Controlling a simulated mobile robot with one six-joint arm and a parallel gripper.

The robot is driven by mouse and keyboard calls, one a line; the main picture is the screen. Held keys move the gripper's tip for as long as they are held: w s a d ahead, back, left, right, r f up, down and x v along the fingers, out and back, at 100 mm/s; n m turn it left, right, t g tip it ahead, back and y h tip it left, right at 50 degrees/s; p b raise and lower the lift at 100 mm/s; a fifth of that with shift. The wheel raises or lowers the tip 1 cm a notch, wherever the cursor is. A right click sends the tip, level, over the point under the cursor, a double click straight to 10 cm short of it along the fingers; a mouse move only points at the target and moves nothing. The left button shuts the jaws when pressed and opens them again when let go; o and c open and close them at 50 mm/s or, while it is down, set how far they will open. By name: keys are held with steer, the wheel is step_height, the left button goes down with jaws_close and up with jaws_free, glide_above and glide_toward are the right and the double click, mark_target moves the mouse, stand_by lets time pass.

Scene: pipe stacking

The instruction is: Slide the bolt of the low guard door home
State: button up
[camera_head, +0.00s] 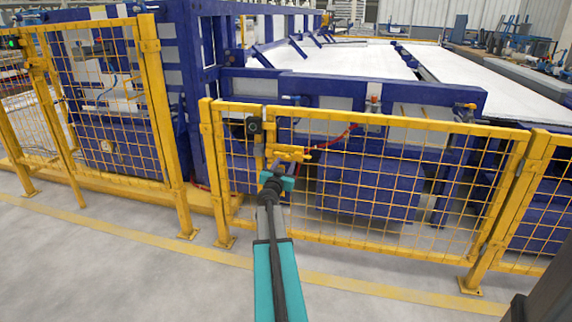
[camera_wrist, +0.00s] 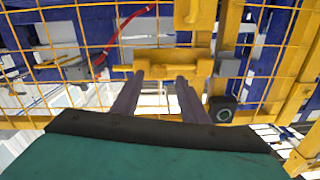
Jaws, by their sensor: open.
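The low guard door (camera_head: 400,119) is a yellow mesh panel in a yellow frame and looks closed or nearly so. Its yellow bolt (camera_head: 290,153) sits at the door's left edge, below a dark lock box (camera_head: 254,128). My gripper (camera_head: 274,168) is just in front of the bolt. In the wrist view, which looks upside down against the head view, the bolt (camera_wrist: 172,62) lies across the ends of my two open fingers (camera_wrist: 162,76). The gap between the fingers looks empty. Whether the fingertips touch the bolt, and how far it is slid, I cannot tell.
A taller yellow mesh fence (camera_head: 112,110) stands at the left, and another fence panel (camera_head: 540,200) adjoins at the right. Blue machinery (camera_head: 370,185) stands close behind the door, with a red hose (camera_head: 335,138). The grey floor (camera_head: 130,275) in front is clear.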

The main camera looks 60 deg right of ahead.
mark_target(287, 159)
steer(key=shift+b+x, duration=0.35)
steer(key=shift+x, duration=1.25)
jaws_close()
